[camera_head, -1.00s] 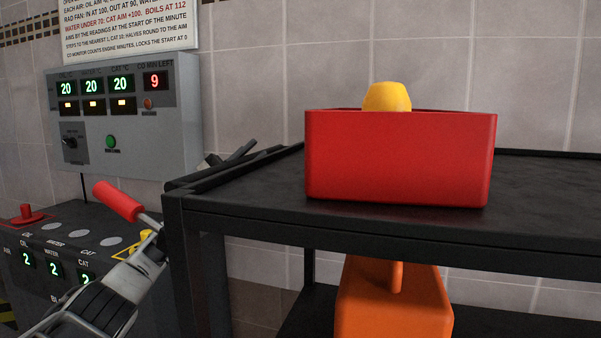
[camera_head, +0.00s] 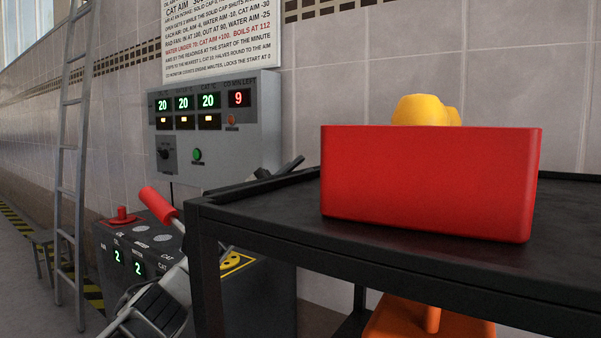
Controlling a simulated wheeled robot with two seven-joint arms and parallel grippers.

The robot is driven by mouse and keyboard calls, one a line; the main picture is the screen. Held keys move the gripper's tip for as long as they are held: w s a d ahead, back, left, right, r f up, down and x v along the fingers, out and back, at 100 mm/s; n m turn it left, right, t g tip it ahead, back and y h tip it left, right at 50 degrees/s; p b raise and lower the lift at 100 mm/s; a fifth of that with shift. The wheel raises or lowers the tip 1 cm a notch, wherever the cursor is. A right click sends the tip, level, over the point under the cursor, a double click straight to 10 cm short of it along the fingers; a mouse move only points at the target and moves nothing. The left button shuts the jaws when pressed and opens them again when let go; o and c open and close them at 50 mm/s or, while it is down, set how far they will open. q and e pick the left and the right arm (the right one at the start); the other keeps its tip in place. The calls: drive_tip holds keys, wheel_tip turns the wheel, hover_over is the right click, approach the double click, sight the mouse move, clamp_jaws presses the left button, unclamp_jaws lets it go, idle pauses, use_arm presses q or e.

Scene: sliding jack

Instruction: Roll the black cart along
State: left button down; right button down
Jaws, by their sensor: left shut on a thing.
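The black cart (camera_head: 272,223) stands at the right, its flat top with a raised rim and its lower shelf partly in view. A red open box (camera_head: 430,185) with a yellow thing (camera_head: 424,110) in it sits on top. How that handle joins the cart is hidden. An orange object (camera_head: 420,322) is on the lower shelf, cut off below.
A grey control panel (camera_head: 268,150) hangs on the tiled wall behind the cart. A dark console (camera_head: 255,290) with a red knob stands below it. A ladder (camera_head: 72,150) leans at the left. Open floor (camera_head: 22,270) with a striped yellow line shows at far left.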

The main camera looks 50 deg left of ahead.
use_arm(q)
drive_tip(key=c, duration=1.3)
unclamp_jaws()
drive_tip(key=shift+s+a, duration=0.15)
drive_tip(key=shift+a, duration=0.15)
drive_tip(key=shift+o, duration=0.2)
drive_tip(key=b+v, duration=0.4)
drive_tip(key=v, duration=1.2)
use_arm(e)
drive_tip(key=shift+w+a+r+t+y, duration=0.2)
drive_tip(key=shift+a+r+t+y, duration=0.15)
drive_tip(key=shift+r+t, duration=0.3)
drive_tip(key=shift+w+a+r+t+y, duration=0.15)
drive_tip(key=shift+a+r+t+y, duration=0.15)
drive_tip(key=shift+r+t, duration=0.35)
use_arm(q)
drive_tip(key=shift+d, duration=0.1)
